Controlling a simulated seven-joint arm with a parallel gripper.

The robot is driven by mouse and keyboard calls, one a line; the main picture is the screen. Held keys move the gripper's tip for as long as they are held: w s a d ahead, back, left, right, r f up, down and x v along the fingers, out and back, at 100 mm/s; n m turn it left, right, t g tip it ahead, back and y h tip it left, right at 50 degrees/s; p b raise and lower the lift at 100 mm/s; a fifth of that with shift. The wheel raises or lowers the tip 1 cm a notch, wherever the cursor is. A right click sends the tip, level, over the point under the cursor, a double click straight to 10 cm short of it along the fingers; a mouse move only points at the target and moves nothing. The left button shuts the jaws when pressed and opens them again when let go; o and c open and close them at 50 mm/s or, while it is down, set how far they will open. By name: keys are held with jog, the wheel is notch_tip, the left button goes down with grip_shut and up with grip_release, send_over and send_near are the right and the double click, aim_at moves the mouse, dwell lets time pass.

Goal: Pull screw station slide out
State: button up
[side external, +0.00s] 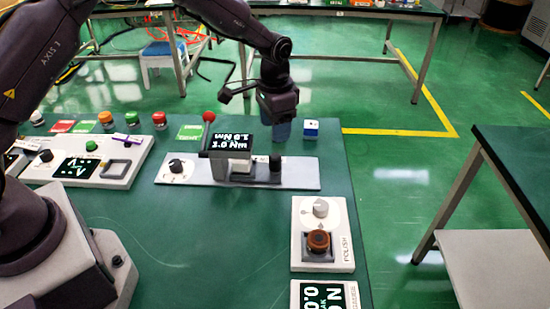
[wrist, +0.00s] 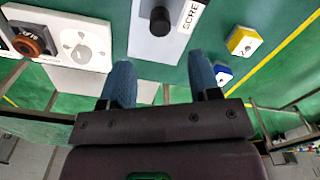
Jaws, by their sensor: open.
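The screw station (side external: 305,175) is a flat grey panel with a dial and a tilted display (side external: 230,143) reading 1.0 Nm. Its slide has an upright black knob (side external: 275,163) at the display's right. In the wrist view the black knob (wrist: 160,21) stands on a grey plate (wrist: 150,48), beside a label whose visible letters read SCRE. My gripper (side external: 280,130) points down behind the knob in the side view. Its blue fingers (wrist: 162,82) are spread and empty in the wrist view, with the knob ahead of the gap and apart from them.
A POLISH panel (side external: 343,215) with an orange-brown knob stands at the front right, near the table's right edge. A white-and-blue cube (side external: 311,129) sits beside my gripper. The wrist view also shows a yellow cube (wrist: 244,40). Another button panel (side external: 115,180) is at left.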

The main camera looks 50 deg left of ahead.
aim_at(275, 156)
notch_tip(275, 156, down, 10)
dwell(0.3)
